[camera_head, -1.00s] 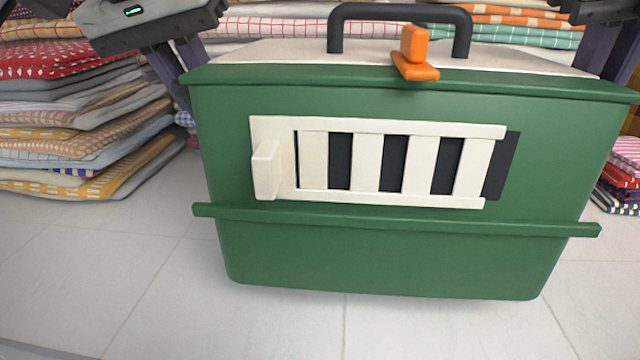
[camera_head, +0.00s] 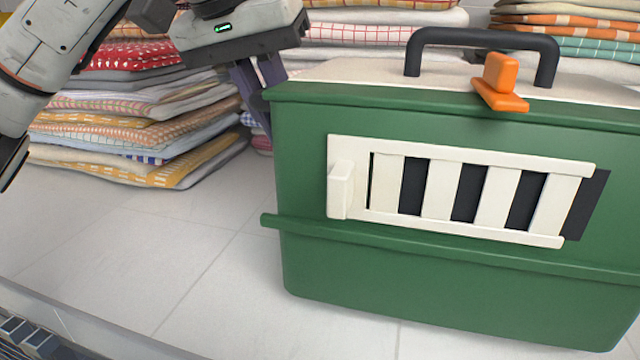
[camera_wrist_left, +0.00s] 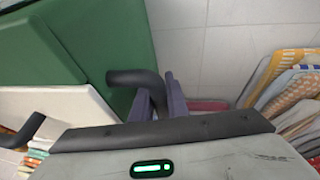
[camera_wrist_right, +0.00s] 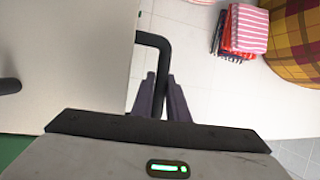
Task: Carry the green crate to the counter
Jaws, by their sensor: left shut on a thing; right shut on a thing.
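The green crate (camera_head: 450,290) fills the right half of the head view, its right end cut off. It has a cream top, a black top handle (camera_head: 483,40), an orange latch (camera_head: 500,82) and a cream barred door (camera_head: 450,190). My left gripper (camera_head: 262,100) is at the crate's left end, shut on a black side handle (camera_wrist_left: 125,78) in the left wrist view. My right gripper (camera_wrist_right: 164,92) shows only in the right wrist view, shut on the black handle (camera_wrist_right: 155,40) at the other end. I cannot tell whether the crate's base touches the surface.
A pale tiled surface (camera_head: 130,235) is clear at the left and front, with an edge at the lower left. Stacks of folded towels (camera_head: 140,120) stand behind and left of the crate. The right wrist view shows a small striped stack (camera_wrist_right: 245,30) and a plaid cloth (camera_wrist_right: 295,40).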

